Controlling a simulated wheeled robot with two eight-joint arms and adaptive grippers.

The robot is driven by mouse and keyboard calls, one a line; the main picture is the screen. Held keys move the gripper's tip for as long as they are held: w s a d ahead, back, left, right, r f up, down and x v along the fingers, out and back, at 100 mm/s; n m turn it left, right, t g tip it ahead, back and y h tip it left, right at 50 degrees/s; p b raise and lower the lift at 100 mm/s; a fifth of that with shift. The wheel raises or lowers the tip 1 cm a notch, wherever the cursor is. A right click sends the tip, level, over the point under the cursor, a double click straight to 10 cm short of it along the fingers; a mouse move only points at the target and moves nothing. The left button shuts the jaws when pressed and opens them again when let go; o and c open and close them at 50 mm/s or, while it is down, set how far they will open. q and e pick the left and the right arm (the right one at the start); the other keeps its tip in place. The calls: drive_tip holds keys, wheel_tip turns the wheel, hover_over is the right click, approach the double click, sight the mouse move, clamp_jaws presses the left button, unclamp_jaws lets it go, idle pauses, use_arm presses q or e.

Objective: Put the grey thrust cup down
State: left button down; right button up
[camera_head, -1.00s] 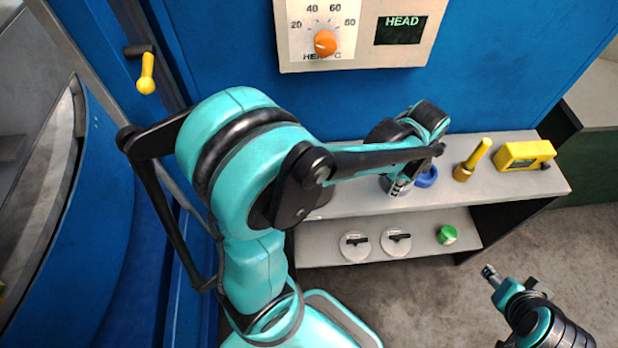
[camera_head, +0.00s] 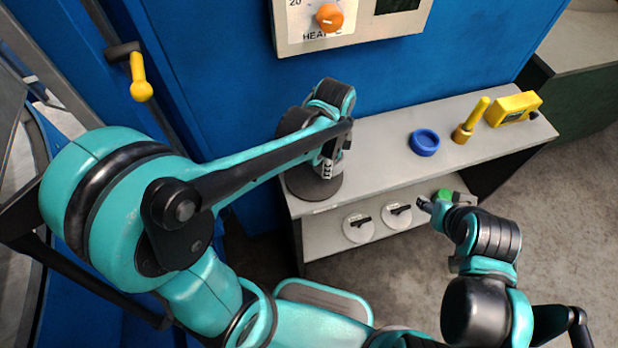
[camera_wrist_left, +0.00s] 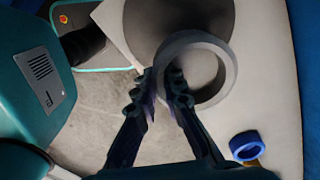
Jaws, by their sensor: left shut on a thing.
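The grey thrust cup (camera_wrist_left: 222,79) shows as a thick pale grey ring in the left wrist view. My left gripper (camera_wrist_left: 162,82) is shut on its near wall, with one finger inside the ring and one outside. In the head view my left gripper (camera_head: 328,168) is over the left end of the upper shelf and hides the cup. A dark round pad (camera_head: 312,190) lies below it; it also shows behind the cup in the left wrist view (camera_wrist_left: 165,30). I cannot tell the cup's height above it. My right gripper (camera_head: 430,204) is by the lower shelf, its fingers too small to judge.
The upper shelf (camera_head: 385,155) also holds a blue ring (camera_head: 424,142), a yellow-handled tool (camera_head: 470,120) and a yellow box (camera_head: 513,108). Two pale discs with black handles (camera_head: 358,228) and a green item (camera_head: 445,195) are on the lower shelf. A blue wall panel stands behind.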

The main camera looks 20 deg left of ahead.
sight(312, 184)
use_arm(q)
drive_tip(key=a+f, duration=0.1)
drive_tip(key=a, duration=0.1)
drive_tip(key=a+f, duration=0.1)
drive_tip(key=shift+s+a+f+b, duration=0.2)
drive_tip(key=shift+a+f+b, duration=0.15)
drive_tip(key=shift+a+b, duration=0.05)
wheel_tip(312, 184, down, 4)
drive_tip(key=shift+r+b, duration=0.1)
drive_tip(key=shift+b, duration=0.75)
drive_tip(key=c, duration=1.6)
unclamp_jaws()
